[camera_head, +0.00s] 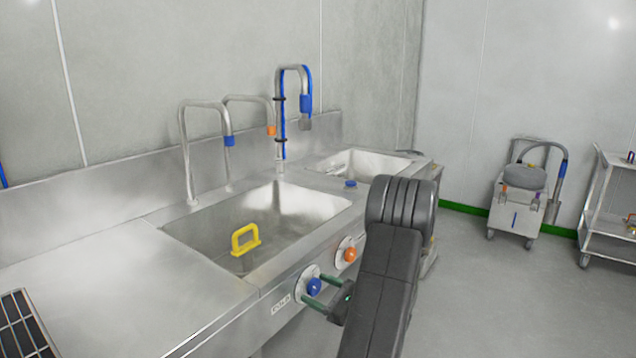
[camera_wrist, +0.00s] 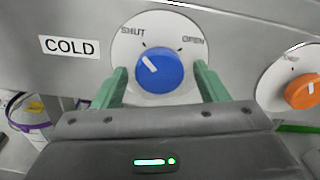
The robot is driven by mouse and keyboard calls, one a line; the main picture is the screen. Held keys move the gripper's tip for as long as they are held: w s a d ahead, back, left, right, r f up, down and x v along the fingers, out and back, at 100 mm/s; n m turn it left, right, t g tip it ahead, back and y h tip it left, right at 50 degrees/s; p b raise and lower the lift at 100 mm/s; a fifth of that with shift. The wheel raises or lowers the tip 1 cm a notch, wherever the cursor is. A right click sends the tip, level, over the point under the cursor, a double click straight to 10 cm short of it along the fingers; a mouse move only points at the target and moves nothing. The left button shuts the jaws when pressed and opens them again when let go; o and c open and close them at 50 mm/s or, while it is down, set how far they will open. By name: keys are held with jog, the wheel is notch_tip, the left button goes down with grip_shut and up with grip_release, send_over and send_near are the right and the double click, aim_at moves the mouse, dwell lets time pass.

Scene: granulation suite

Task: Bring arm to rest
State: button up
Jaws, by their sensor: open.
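My gripper (camera_head: 322,294) is in front of the steel sink unit at the blue COLD knob (camera_head: 314,286). In the wrist view the gripper's green fingers (camera_wrist: 159,88) are open, one on each side of the blue knob (camera_wrist: 152,69). A gap shows between the knob and each finger. The knob's white mark points up and left, toward SHUT. I cannot tell how deep the fingers reach around it. My dark arm rises from the bottom of the head view and bends near the sink's front edge.
An orange knob (camera_head: 350,254) sits right of the blue one. A yellow handled object (camera_head: 245,239) stands in the large basin (camera_head: 190,240). Taps (camera_head: 187,150) rise behind. A wheeled bin (camera_head: 517,205) and a cart (camera_head: 607,225) stand right; the floor (camera_head: 500,290) between is clear.

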jog(key=shift+m+p, duration=1.1)
jog(key=shift+p, duration=0.1)
jog(key=shift+s, duration=0.1)
